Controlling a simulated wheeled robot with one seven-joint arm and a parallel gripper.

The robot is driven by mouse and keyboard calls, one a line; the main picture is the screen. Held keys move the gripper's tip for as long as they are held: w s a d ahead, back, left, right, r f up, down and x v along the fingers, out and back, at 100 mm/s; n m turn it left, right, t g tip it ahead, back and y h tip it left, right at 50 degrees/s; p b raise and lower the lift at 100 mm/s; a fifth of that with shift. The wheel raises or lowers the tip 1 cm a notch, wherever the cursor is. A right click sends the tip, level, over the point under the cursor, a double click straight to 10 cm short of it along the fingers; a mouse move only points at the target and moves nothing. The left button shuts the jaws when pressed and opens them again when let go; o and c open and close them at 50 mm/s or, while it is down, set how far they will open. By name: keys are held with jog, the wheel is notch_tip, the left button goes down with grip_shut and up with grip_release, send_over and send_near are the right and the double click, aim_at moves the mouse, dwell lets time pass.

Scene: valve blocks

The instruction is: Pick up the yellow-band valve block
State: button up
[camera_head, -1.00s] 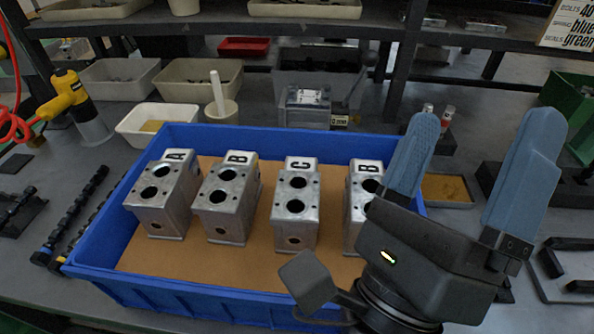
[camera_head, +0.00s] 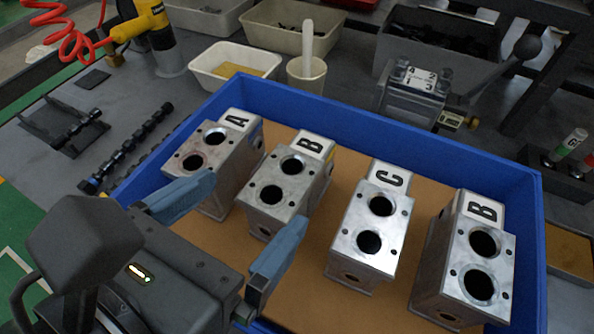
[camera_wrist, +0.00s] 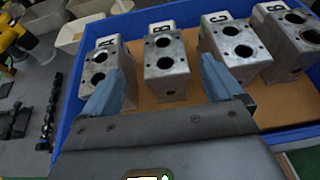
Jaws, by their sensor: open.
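Several grey metal valve blocks stand upright in a row in a blue crate (camera_head: 488,158). From left to right they are block A (camera_head: 208,160), the left block B (camera_head: 285,182), block C (camera_head: 368,228) and the right block B (camera_head: 468,262). A small yellow patch shows on the right side of the left block B, near its label; I see no yellow on the others. My gripper (camera_head: 256,200) is open and empty, at the near side of the left block B. In the wrist view this block (camera_wrist: 166,70) stands beyond and between the fingers (camera_wrist: 163,70).
Block A and block C stand close on either side of the left block B. The crate's near wall is partly hidden by my arm. Pale bins (camera_head: 233,68), a white pestle-like rod in a cup (camera_head: 306,70) and a clamp-like fixture (camera_head: 415,92) stand behind the crate.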

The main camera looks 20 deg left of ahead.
aim_at(284, 177)
jog(key=shift+d+p+x, duration=0.15)
jog(key=shift+p+x, duration=0.4)
jog(key=shift+x, duration=1.2)
jog(key=shift+d+p+x, duration=0.15)
jog(key=shift+p+x, duration=0.35)
jog(key=shift+x, duration=1.25)
jog(key=shift+r, duration=0.1)
grip_shut()
jog(key=shift+r, duration=0.1)
